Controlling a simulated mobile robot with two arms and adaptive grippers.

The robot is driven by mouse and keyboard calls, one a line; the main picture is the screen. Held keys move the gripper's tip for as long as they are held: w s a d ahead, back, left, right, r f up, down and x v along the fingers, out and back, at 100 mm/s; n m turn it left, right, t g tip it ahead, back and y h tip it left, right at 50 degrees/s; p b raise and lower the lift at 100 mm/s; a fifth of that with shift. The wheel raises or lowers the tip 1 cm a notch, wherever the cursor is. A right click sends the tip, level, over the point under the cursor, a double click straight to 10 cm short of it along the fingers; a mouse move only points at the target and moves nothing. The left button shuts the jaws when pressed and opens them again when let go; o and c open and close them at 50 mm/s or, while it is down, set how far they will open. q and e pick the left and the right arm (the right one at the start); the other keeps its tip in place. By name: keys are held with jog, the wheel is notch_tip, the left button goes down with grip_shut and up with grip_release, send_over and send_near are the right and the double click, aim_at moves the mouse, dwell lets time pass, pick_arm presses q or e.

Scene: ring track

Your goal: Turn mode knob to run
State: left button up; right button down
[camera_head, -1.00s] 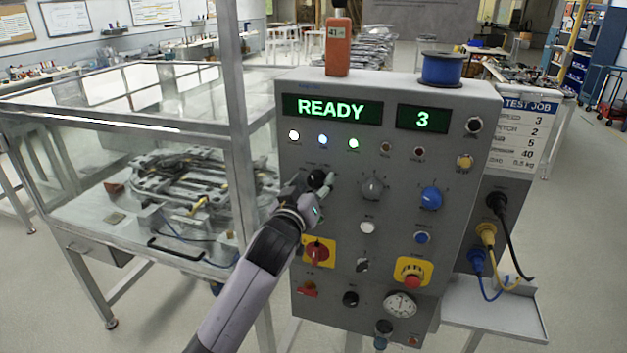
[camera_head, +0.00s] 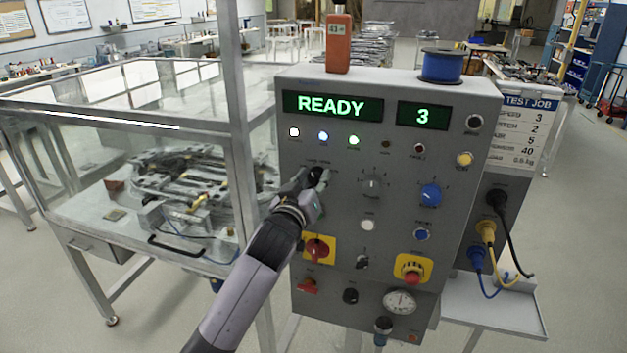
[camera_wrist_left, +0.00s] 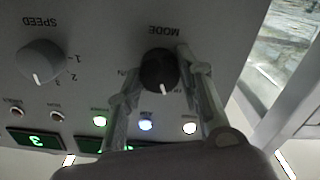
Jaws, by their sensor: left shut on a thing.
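The grey control panel (camera_head: 340,225) stands in front of me, with READY and 3 on its green displays. The black mode knob (camera_wrist_left: 158,68) sits under an upside-down MODE label in the left wrist view. Its white pointer mark points down in that view, slightly to the right. Part of a label reading "UN" shows left of the knob, partly hidden by a finger. My left gripper (camera_wrist_left: 158,66) is shut on the mode knob, one finger on each side; it also shows in the head view (camera_head: 318,180), covering much of the knob. My right gripper is not in view.
The speed knob (camera_head: 372,186) and a blue knob (camera_head: 430,195) are to the right. A red-and-yellow switch (camera_head: 318,250) is below my gripper, and a red emergency stop (camera_head: 412,270) is lower right. A glass-walled enclosure (camera_head: 120,130) stands to the left.

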pick_arm(q)
jog(key=shift+m, duration=0.3)
jog(key=shift+c, duration=0.4)
jog(key=m+p, duration=0.1)
jog(key=m, duration=0.1)
jog(key=shift+m, duration=0.4)
jog(key=m+p, duration=0.2)
jog(key=m, duration=0.3)
jog(key=shift+d+m, duration=0.1)
jog(key=shift+m, duration=0.2)
jog(key=m+p, duration=0.1)
jog(key=m, duration=0.4)
jog(key=shift+p, duration=0.4)
jog(key=shift+m+p, duration=0.5)
jog(key=shift+m, duration=1.6)
jog(key=o, duration=1.2)
jog(key=shift+d+f, duration=0.1)
jog(key=shift+c, duration=0.2)
